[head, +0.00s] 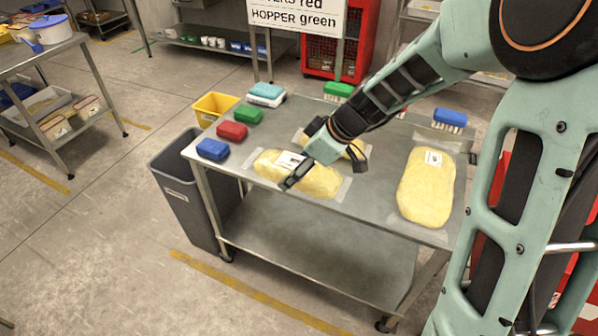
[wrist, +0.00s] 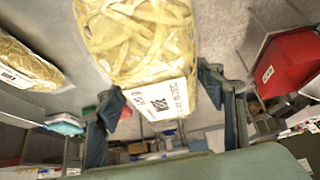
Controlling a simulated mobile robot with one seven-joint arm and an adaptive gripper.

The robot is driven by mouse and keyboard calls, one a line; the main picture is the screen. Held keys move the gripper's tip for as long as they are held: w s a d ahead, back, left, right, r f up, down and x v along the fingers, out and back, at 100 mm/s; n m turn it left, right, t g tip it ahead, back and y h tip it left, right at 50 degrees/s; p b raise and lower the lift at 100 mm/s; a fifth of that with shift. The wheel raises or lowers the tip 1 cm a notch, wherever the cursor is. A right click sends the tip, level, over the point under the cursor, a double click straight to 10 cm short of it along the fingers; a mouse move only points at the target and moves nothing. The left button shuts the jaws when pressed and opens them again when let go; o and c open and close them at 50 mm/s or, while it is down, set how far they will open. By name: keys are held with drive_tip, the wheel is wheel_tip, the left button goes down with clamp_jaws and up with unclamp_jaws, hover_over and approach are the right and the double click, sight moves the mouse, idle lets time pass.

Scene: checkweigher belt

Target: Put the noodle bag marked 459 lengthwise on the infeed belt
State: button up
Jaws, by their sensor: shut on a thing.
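My gripper (head: 325,170) is shut on a yellow noodle bag (wrist: 140,40), which lies between its two fingers in the wrist view. The held bag has a white label with a square code facing the wrist camera; its number is too blurred to read. In the head view a bag at the table's front left (head: 322,182) and a bag behind it (head: 357,150) lie close under my gripper. The gripper partly hides both, and I cannot tell which is held. A third bag (head: 425,195) lies at the right. The infeed belt cannot be made out.
The steel table (head: 385,215) carries blue (head: 212,149), red (head: 232,131) and green (head: 248,115) blocks at its left. A green brush (head: 338,90) and a blue brush (head: 450,116) are at the back. A grey bin (head: 187,200) and yellow bin (head: 213,107) stand left.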

sight(327, 172)
drive_tip(key=shift+d+f+m, duration=0.1)
drive_tip(key=shift+d+m, duration=0.2)
drive_tip(key=shift+d, duration=0.15)
drive_tip(key=d+m+t, duration=0.1)
drive_tip(key=d, duration=0.1)
drive_tip(key=w+d+f+m+t+h, duration=0.1)
drive_tip(key=d+m, duration=0.1)
drive_tip(key=w+d+f+m+h, duration=0.1)
drive_tip(key=d+m, duration=0.1)
drive_tip(key=shift+w+d+f+t, duration=0.15)
drive_tip(key=shift+d+f+t, duration=0.05)
drive_tip(key=shift+d+t, duration=0.2)
drive_tip(key=w+d+m+t+h, duration=0.1)
drive_tip(key=d+m+h, duration=0.3)
drive_tip(key=d+m, duration=0.4)
drive_tip(key=shift+w+d+t, duration=0.3)
drive_tip(key=shift+w+d, duration=0.35)
drive_tip(key=shift+d, duration=0.6)
